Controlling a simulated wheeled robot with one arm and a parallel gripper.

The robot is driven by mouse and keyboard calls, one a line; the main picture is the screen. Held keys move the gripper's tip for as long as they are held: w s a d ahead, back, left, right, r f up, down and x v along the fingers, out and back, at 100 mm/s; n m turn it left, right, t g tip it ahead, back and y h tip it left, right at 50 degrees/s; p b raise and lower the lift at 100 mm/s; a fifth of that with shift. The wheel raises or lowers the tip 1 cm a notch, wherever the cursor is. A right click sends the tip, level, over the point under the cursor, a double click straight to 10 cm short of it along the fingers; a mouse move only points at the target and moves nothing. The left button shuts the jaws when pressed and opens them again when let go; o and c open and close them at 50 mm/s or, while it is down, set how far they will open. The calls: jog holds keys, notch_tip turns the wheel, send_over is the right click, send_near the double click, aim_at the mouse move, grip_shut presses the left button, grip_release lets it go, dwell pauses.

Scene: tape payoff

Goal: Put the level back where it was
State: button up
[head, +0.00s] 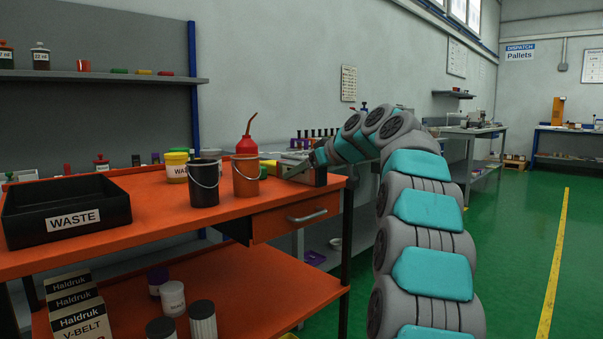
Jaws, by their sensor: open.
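My gripper (302,168) is at the far right corner of the orange bench (130,205), low over its top. It is small and partly merged with dark things there, and it is open. I cannot make out the level for certain. A yellow-green piece (268,167) shows just behind the orange bucket, left of my gripper, but most of it is hidden and I cannot tell what it is. I see nothing clearly held between the fingers.
On the bench stand a black WASTE bin (65,212), a dark bucket (203,183), an orange bucket (246,177), a yellow-lidded tub (176,166) and a red oil can (247,146). Boxes (75,305) and jars fill the lower shelf. Green floor (515,260) is clear at right.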

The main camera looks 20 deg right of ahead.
jog(key=shift+r, duration=0.1)
jog(key=shift+s+r, duration=0.1)
jog(key=shift+r, duration=0.05)
jog(key=v, duration=1.2)
